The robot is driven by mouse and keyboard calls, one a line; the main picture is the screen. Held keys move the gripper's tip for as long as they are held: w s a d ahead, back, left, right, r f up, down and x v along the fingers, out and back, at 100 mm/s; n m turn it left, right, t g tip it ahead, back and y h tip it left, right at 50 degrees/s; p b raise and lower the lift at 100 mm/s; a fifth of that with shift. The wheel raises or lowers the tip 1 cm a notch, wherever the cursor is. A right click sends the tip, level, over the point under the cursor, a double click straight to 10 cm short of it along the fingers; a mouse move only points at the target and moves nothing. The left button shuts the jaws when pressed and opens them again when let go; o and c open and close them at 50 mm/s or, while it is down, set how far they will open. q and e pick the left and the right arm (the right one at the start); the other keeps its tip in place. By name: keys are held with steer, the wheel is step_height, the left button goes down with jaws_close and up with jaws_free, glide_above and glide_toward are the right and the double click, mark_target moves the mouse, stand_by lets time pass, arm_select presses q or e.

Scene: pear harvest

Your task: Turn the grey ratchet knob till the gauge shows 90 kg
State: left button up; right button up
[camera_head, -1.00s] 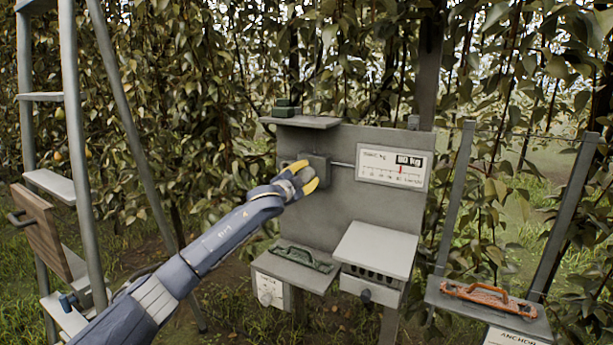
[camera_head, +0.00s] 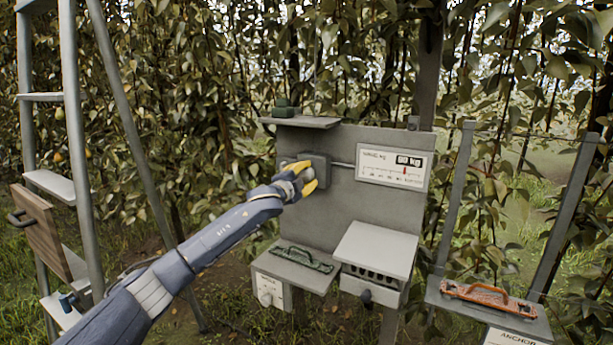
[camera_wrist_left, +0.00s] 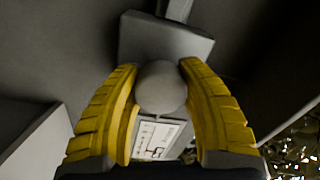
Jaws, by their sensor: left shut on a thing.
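My left gripper (camera_head: 304,178) reaches the grey ratchet box (camera_head: 318,164) on the upright board. In the left wrist view its yellow fingers (camera_wrist_left: 160,95) are shut on the round grey knob (camera_wrist_left: 160,86), one on each side. In the head view the fingers mostly cover the knob. The gauge (camera_head: 393,167) is a white panel to the right of the box, joined to it by a thin rod. Its red pointer stands right of the scale's middle. The dark readout looks like 90 kg, though its first digit is blurred. My right gripper is not in view.
Below the board are a shelf with a green handled tool (camera_head: 303,258) and a pale slanted-top box (camera_head: 378,250). An orange tool (camera_head: 488,297) lies on a stand at right. A ladder (camera_head: 75,150) stands at left. Foliage fills the background.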

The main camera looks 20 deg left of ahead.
arm_select(q)
steer(key=o, duration=1.3)
steer(key=v, duration=1.2)
